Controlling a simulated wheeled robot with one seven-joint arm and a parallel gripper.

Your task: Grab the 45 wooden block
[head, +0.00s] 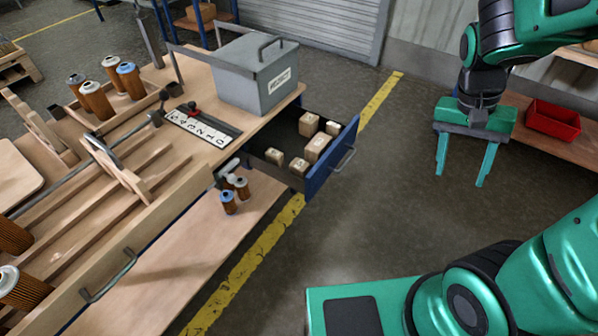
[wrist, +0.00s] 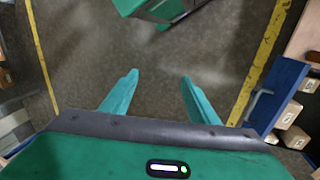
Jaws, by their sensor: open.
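Several wooden blocks lie in the open blue-fronted drawer (head: 335,160), among them a large block (head: 317,148), a back block (head: 308,124), a right block (head: 333,128), a front block (head: 299,166) and a left block (head: 273,156). Their markings are too small to read, so I cannot tell which is 45. In the wrist view, blocks (wrist: 289,115) show at the right edge behind the blue drawer front (wrist: 279,88). My gripper (head: 460,178) is open and empty, pointing down over bare floor, well right of the drawer; its fingers also show in the wrist view (wrist: 160,76).
A grey lidded box (head: 255,80) and a numbered strip (head: 201,128) are on the workbench (head: 205,62) above the drawer. Orange filter cartridges (head: 97,100) stand on the bench, others below. A red bin (head: 553,120) sits on a shelf at right. Floor between is clear.

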